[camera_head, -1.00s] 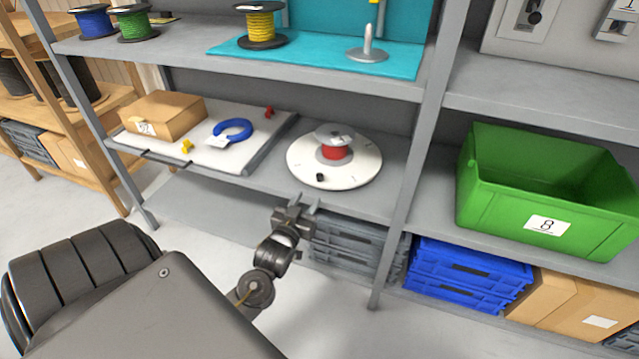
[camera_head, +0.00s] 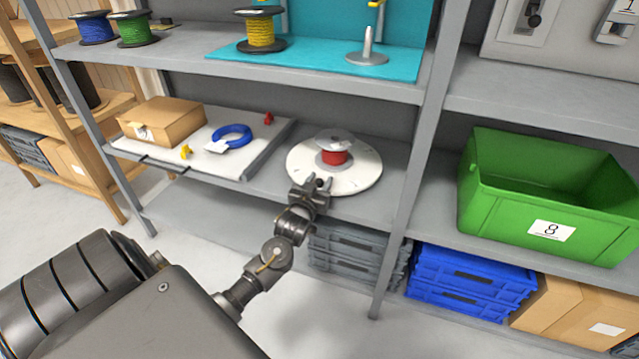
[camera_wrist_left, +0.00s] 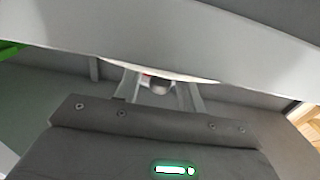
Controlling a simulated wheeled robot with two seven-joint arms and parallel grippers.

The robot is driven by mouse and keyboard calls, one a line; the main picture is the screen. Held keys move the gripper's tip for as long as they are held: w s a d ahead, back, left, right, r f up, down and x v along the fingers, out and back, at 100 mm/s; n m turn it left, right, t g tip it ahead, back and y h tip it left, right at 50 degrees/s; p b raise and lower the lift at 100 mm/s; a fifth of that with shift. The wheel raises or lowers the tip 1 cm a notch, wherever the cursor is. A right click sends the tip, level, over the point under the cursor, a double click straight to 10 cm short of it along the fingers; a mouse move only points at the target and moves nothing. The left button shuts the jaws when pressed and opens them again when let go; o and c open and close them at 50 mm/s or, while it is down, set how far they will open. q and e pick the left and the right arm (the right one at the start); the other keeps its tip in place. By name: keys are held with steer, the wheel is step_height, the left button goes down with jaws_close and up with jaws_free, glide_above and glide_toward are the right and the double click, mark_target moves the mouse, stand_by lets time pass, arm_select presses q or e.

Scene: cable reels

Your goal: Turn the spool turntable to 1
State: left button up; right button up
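The spool turntable (camera_head: 360,174) is a round white disc on the middle shelf, with a red spool (camera_head: 334,157) under a pale flange at its centre. Small marks sit near its rim, too small to read. A small dark knob (camera_head: 320,183) stands at its front edge, mostly hidden by my left gripper (camera_head: 311,184). In the left wrist view the knob (camera_wrist_left: 160,86) shows between the two fingers of the left gripper (camera_wrist_left: 161,90), with gaps on both sides, so the gripper looks open around it. My right gripper is not in view.
A shelf post (camera_head: 407,190) stands right of the turntable. To its left, a white tray (camera_head: 205,165) holds a cardboard box (camera_head: 163,121) and a blue cable coil (camera_head: 233,135). The upper shelf (camera_head: 180,62) runs above. A green crate (camera_head: 490,210) stands to the right.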

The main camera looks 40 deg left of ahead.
arm_select(q)
steer(key=shift+c, duration=0.3)
jaws_close()
